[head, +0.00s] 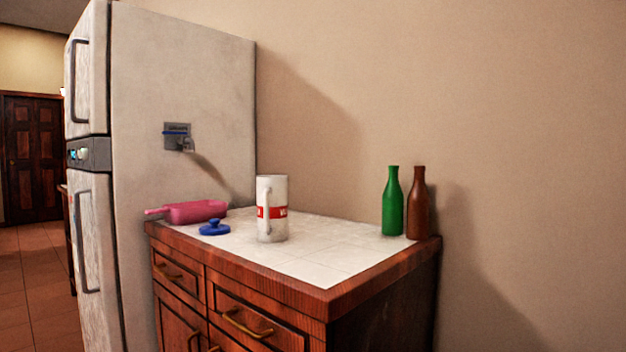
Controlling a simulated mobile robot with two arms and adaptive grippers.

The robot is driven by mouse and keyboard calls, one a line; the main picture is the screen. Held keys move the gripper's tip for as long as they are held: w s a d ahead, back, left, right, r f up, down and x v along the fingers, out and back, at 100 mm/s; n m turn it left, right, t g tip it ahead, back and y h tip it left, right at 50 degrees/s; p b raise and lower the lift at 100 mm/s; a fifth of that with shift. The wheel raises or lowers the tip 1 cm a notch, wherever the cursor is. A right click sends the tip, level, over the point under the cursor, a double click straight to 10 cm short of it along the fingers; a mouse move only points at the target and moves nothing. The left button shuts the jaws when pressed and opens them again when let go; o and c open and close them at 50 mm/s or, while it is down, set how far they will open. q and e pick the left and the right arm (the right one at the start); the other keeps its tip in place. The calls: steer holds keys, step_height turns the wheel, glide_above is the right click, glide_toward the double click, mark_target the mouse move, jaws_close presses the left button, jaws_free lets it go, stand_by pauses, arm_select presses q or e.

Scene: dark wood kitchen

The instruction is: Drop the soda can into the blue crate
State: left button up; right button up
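Neither a soda can nor a blue crate shows in the head view. Neither of my grippers is in the picture, so what they hold cannot be seen.
A tiled wooden counter (310,268) stands against the wall beside a white fridge (215,80). On it are a white mug (272,228) with a red band, a pink scoop-like item (195,211), a blue lid (214,228), a green bottle (392,205) and a brown bottle (417,208). Open floor (45,290) lies left.

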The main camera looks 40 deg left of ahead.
stand_by(0.3)
steer(key=o, duration=1.3)
steer(key=v, duration=1.2)
steer(key=shift+s+a, duration=0.1)
steer(key=shift+f, duration=0.1)
